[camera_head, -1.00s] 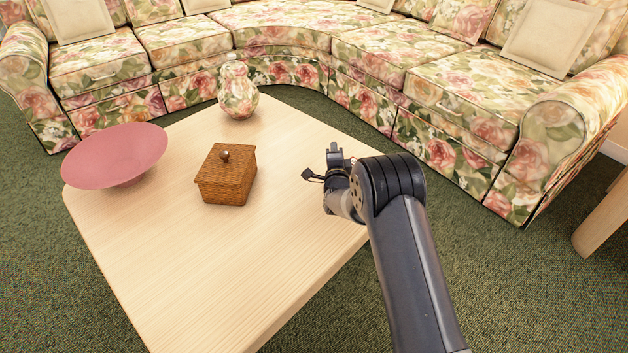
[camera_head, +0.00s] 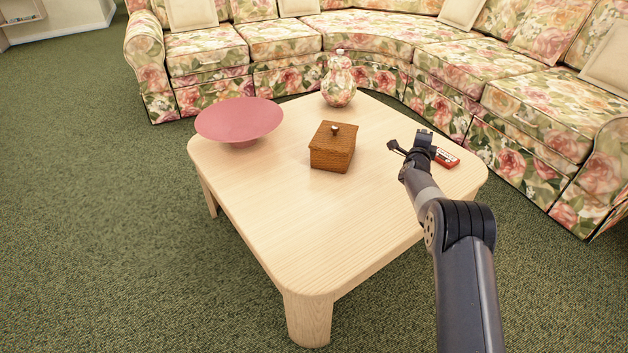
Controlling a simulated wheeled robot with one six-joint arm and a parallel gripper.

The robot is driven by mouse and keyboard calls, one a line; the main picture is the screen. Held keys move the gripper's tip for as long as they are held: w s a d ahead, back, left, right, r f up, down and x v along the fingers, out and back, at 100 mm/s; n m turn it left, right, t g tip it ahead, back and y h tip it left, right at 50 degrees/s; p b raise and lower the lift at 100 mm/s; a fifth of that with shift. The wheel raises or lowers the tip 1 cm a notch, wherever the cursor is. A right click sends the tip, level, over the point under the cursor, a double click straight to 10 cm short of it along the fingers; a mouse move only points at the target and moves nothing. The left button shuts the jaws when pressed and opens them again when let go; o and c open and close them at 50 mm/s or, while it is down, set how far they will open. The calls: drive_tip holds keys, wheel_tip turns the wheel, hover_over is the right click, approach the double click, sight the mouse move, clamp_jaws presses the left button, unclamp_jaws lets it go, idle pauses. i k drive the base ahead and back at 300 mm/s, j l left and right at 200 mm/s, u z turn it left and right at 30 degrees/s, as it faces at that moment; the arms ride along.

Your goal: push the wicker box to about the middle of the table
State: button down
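A pink bowl (camera_head: 238,121) stands at the table's left corner and a floral vase (camera_head: 338,82) at the back corner. A small red object (camera_head: 446,158) lies right of my gripper, partly hidden. The front tabletop is clear. A floral sofa (camera_head: 440,60) curves behind.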

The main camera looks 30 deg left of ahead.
sight(319, 160)
drive_tip(key=k+j, duration=0.15)
drive_tip(key=j, duration=0.25)
drive_tip(key=k+j+z, duration=0.1)
drive_tip(key=j, duration=0.3)
drive_tip(key=k+j+z, duration=0.1)
drive_tip(key=j, duration=0.3)
drive_tip(key=k+j, duration=0.3)
drive_tip(key=k+j+z, duration=0.1)
drive_tip(key=j, duration=0.4)
drive_tip(key=k, duration=0.05)
